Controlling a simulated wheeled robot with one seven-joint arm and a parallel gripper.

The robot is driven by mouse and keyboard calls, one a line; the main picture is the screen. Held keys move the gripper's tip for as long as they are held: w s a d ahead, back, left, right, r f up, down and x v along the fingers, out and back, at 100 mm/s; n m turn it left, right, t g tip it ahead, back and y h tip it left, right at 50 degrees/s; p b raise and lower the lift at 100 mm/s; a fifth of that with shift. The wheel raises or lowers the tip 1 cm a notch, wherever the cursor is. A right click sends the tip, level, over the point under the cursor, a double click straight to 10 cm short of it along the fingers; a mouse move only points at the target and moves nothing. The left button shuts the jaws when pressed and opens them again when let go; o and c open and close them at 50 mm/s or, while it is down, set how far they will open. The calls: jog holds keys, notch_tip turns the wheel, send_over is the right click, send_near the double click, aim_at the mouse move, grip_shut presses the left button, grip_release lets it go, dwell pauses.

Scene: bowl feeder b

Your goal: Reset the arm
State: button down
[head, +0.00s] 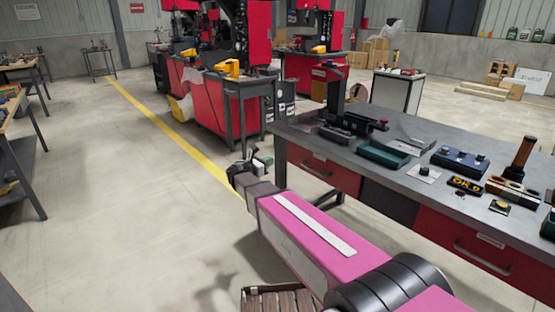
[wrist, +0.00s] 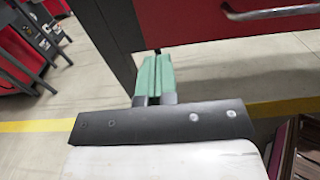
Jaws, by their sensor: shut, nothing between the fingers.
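My pink arm reaches forward in the head view, left of the workbench. My gripper (head: 262,161) is at its far end, over the floor just off the bench's left end, partly hidden by the wrist. In the wrist view my gripper (wrist: 153,75) shows two green fingers pressed together, with nothing between them. The workbench (head: 340,155) has a grey top and red drawers. In the wrist view its red drawer front (wrist: 235,12) with a metal handle and a dark leg (wrist: 108,40) lie beyond the fingers.
On the bench stand a black and red device (head: 345,122), a green tray (head: 384,154), a blue box (head: 460,160) and a dark cylinder (head: 522,152). A slatted wooden crate (head: 280,300) is on the floor below my arm. The floor at left is clear around a yellow line (head: 160,120).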

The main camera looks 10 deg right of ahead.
jog(key=s+d+f+m+g+y, duration=0.5)
jog(key=s+d+f+m+g, duration=0.2)
jog(key=s+d+f+m, duration=0.45)
jog(key=s+f+m+g+y, duration=0.3)
jog(key=s+m+y, duration=0.7)
jog(key=s+m, duration=0.3)
jog(key=shift+s+a+f, duration=0.4)
jog(key=shift+s, duration=0.75)
